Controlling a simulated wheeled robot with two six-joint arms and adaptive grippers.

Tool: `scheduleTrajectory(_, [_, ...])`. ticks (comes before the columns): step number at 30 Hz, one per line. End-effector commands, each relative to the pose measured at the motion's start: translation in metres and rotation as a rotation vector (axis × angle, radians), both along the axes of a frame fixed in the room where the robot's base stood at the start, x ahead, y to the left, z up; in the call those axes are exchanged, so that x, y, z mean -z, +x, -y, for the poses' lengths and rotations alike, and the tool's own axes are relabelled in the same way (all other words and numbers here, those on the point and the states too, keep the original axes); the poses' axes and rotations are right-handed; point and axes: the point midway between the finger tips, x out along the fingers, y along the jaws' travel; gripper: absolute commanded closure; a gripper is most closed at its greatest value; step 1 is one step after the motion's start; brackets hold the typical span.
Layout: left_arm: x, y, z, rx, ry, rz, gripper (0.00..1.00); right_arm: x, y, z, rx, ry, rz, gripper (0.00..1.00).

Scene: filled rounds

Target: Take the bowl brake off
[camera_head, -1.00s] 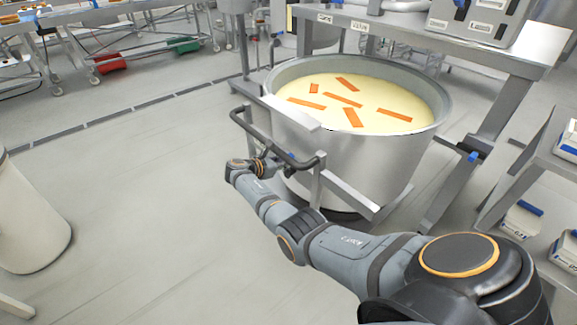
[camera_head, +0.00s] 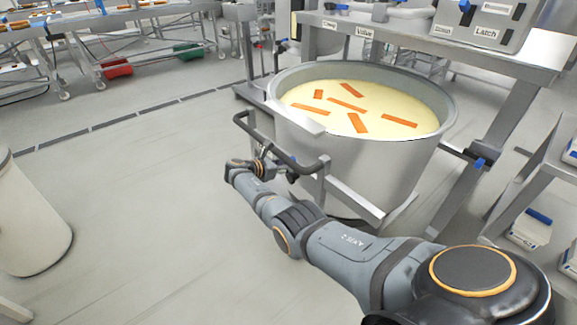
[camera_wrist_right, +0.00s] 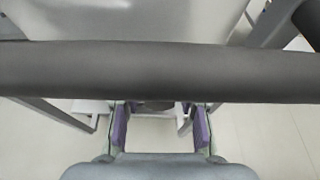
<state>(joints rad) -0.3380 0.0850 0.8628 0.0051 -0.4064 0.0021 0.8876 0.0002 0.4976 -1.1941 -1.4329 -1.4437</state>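A large steel bowl (camera_head: 360,165) holds a cream-coloured mass with several orange strips on top. A dark push bar (camera_head: 275,148) runs along its near left side on a metal frame. My right gripper (camera_head: 284,170) is at this bar, low on its bowl side, and partly hidden by it. In the right wrist view the bar (camera_wrist_right: 160,72) crosses the whole picture, beyond the gripper's base. The two purple-padded fingers (camera_wrist_right: 160,128) are apart, with no held thing visible between them. I cannot make out the brake for certain. My left gripper is out of view.
A steel bench (camera_head: 430,45) with a labelled grey box (camera_head: 485,22) stands behind the bowl. A blue-tipped lever (camera_head: 478,162) is on the frame at right. A pale bin (camera_head: 30,225) stands at left. The floor between is clear.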

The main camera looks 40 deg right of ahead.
Motion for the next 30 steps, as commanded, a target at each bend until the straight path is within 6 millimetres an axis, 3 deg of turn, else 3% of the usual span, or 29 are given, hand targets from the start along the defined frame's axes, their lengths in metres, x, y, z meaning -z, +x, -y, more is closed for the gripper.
scheduleTrajectory(11, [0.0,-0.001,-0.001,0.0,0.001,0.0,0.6,-0.001,0.0,-0.004,0.0,0.0,0.001,0.55])
scheduleTrajectory(24, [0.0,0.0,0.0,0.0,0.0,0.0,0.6,-0.037,-0.006,-0.09,-0.001,0.002,0.002,0.55])
scheduleTrajectory(30, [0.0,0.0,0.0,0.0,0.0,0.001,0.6,-0.045,-0.008,-0.109,0.0,0.0,0.0,0.55])
